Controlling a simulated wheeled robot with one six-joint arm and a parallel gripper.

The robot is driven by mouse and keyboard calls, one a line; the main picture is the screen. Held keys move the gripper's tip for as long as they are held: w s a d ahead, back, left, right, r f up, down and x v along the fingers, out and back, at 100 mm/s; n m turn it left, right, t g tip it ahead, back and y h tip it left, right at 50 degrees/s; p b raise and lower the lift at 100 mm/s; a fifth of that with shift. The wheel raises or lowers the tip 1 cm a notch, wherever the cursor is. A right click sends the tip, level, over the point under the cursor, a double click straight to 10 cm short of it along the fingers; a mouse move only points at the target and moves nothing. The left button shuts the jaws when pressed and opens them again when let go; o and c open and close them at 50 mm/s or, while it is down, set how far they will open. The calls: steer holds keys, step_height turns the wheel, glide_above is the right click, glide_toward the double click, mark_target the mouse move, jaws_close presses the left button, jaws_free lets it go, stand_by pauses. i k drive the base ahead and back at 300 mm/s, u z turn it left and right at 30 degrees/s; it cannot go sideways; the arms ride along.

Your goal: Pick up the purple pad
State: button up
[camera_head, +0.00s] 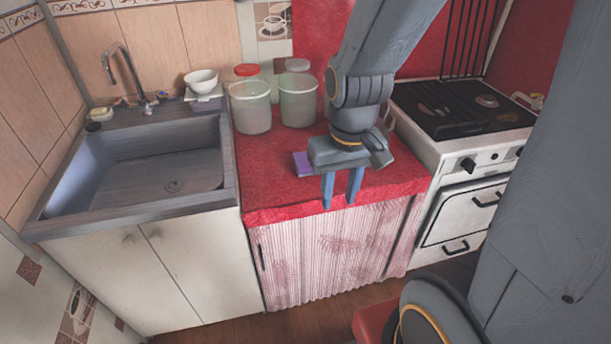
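The purple pad (302,164) lies on the red oilcloth counter (268,190). It is partly hidden behind the left side of my gripper's body. My gripper (341,204) points down with two blue fingers, to the right of the pad and nearer the counter's front edge. The fingers are apart with a visible gap and nothing between them. I cannot tell how high the fingertips are above the counter.
Two clear jars, one with a red lid (247,70) and one with a pale lid (297,66), stand behind the pad. A grey sink (150,165) with a faucet (133,75) is at left. A stove (470,130) is at right. A white bowl (201,80) sits behind the sink.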

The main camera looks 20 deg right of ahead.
mark_target(302, 164)
steer(key=u, duration=2.5)
steer(key=i, duration=0.45)
steer(key=z, duration=2.9)
steer(key=i, duration=0.5)
